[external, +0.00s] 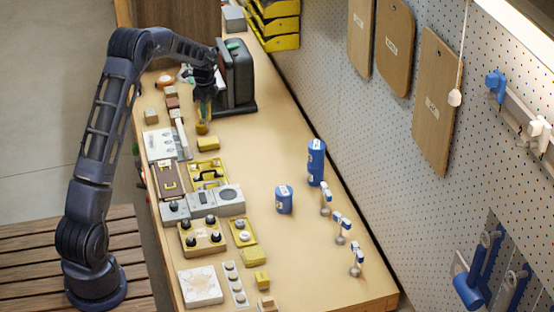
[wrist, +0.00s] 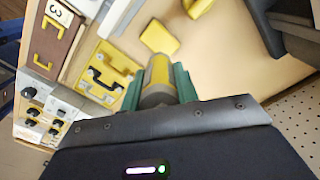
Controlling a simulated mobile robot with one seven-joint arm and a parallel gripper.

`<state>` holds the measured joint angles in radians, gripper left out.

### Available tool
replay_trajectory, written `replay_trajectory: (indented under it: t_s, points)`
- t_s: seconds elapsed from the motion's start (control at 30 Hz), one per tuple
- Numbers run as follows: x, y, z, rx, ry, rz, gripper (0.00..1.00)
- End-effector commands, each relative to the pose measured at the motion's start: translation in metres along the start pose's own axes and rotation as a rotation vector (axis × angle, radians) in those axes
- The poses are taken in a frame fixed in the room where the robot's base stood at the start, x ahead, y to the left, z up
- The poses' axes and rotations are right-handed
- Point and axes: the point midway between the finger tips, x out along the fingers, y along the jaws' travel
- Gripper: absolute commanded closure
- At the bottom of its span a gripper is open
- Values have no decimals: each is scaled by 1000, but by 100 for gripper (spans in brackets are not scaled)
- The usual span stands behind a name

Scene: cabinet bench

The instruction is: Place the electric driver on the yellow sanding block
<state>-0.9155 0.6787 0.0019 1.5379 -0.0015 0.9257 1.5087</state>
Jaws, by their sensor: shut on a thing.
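My gripper (external: 203,108) is over the far half of the bench, its green fingers pointing down. In the wrist view my gripper (wrist: 158,88) is shut on a yellow and grey rounded tool, which I take to be the electric driver (wrist: 158,75). The driver's yellow end (external: 202,128) shows below the fingers in the external view; the rest is hidden by them. A plain yellow block, apparently the sanding block (external: 208,144), lies flat on the bench just nearer the camera. It also shows in the wrist view (wrist: 159,37), apart from the driver. Its top is bare.
A black machine (external: 236,75) stands close right of my gripper. A yellow case with a black handle (external: 208,173) and grey control boxes (external: 202,203) line the left side. Blue cylinders (external: 316,163) stand near the pegboard wall. The bench middle (external: 250,160) is clear.

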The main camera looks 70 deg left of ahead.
Motion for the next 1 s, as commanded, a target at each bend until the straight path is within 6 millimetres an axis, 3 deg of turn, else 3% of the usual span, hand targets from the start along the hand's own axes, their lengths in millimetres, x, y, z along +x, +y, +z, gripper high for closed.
replay_trajectory:
  t_s: [0.27,0.5,0.93,0.97,1.0]
  points:
    - [17,0,0,0,0,0,100]
    - [49,0,0,0,0,2,100]
    - [55,0,0,0,0,-1,100]
    - [55,0,0,0,0,-1,66]
    - [55,0,0,0,0,-1,58]
